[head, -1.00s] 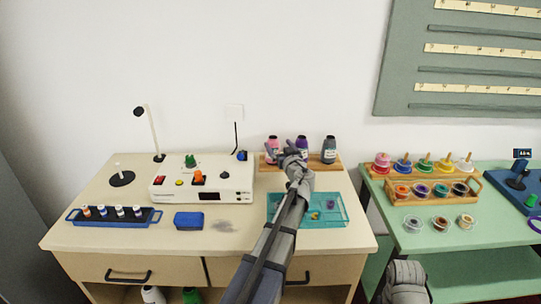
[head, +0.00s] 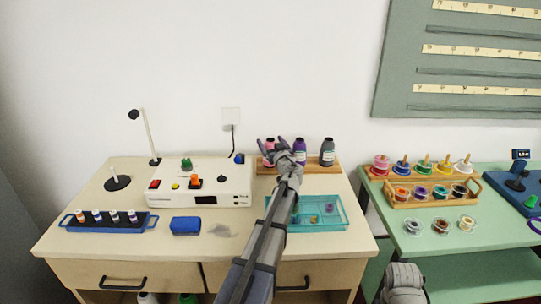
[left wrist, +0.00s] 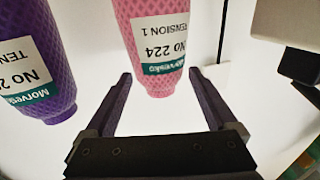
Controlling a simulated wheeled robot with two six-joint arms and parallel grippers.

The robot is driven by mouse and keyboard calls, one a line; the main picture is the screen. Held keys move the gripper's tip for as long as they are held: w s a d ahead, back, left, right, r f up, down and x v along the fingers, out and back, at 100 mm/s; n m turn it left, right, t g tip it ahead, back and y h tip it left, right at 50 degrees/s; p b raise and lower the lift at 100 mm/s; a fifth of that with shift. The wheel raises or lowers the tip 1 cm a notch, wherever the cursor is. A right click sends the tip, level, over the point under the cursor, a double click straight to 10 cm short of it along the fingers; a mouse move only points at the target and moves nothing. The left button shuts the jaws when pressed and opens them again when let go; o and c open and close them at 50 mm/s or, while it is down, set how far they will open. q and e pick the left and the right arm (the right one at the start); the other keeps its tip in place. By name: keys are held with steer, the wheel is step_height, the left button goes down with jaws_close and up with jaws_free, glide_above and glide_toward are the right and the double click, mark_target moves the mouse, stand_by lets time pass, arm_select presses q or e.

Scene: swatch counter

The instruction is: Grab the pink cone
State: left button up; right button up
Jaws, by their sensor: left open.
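The pink cone (head: 269,144) stands on a wooden rack at the back of the desk, partly hidden behind my left gripper (head: 272,147) in the head view. In the left wrist view the pink cone (left wrist: 152,45) appears upside down, with a white and green "No 224" label. My left gripper is open there (left wrist: 160,78), and the cone's labelled end lies between its two fingertips, with bright gaps on both sides. A purple cone (head: 300,151) stands just right of it; it also shows at the left in the left wrist view (left wrist: 32,60).
A grey cone (head: 327,152) stands at the right of the wooden rack (head: 318,168). A teal tray (head: 335,222) lies in front, under my left arm. A white control box (head: 235,181) is to the left. The wall is close behind.

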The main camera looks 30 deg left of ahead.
mark_target(269, 140)
arm_select(q)
steer(key=x, duration=0.3)
steer(key=shift+w+a, duration=0.15)
steer(key=shift+a, duration=0.05)
jaws_close()
stand_by(0.5)
